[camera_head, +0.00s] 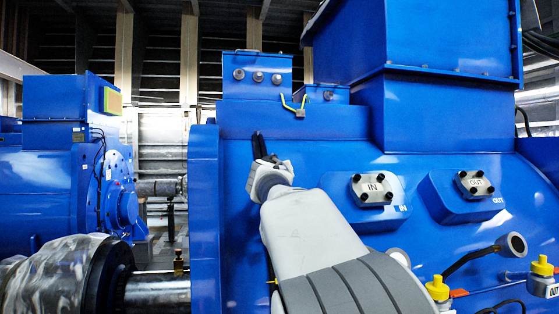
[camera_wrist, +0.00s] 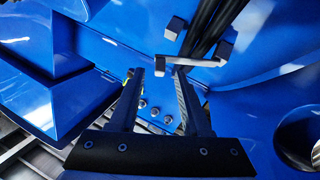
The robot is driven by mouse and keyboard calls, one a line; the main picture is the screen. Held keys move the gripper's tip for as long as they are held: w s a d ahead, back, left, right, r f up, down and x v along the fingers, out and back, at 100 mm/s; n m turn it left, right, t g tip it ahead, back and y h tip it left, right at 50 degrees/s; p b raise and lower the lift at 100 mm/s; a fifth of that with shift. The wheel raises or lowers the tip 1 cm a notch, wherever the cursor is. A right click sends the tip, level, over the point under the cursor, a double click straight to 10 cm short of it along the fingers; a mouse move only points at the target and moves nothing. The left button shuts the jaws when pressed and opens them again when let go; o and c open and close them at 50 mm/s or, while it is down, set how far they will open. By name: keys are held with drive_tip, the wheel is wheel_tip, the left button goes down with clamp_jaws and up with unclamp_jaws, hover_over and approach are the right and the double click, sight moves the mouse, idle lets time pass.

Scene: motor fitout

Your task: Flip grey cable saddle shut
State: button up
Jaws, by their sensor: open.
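In the wrist view a grey cable saddle (camera_wrist: 200,62) shows at the upper middle, with a pale bar and small grey blocks. Black cables (camera_wrist: 205,28) run beside or through it. Which of its parts is the flap, and how far it stands open, I cannot tell clearly. My gripper (camera_wrist: 159,78) is open, its two dark fingers apart with no object held between them. The saddle is just beyond the fingertips; whether they touch it I cannot tell. In the head view my gripper (camera_head: 258,145) is in front of the blue motor housing (camera_head: 335,165), and my arm hides the saddle.
The IN block (camera_head: 371,188) and OUT block (camera_head: 475,184) stick out to the right of my arm. A blue box with three round fittings (camera_head: 258,76) and a yellow-green wire (camera_head: 292,105) are above. Yellow-capped fittings (camera_head: 438,289) stand at the lower right.

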drive_tip(key=shift+w+d, duration=0.1)
drive_tip(key=shift+w, duration=0.6)
clamp_jaws()
idle(1.1)
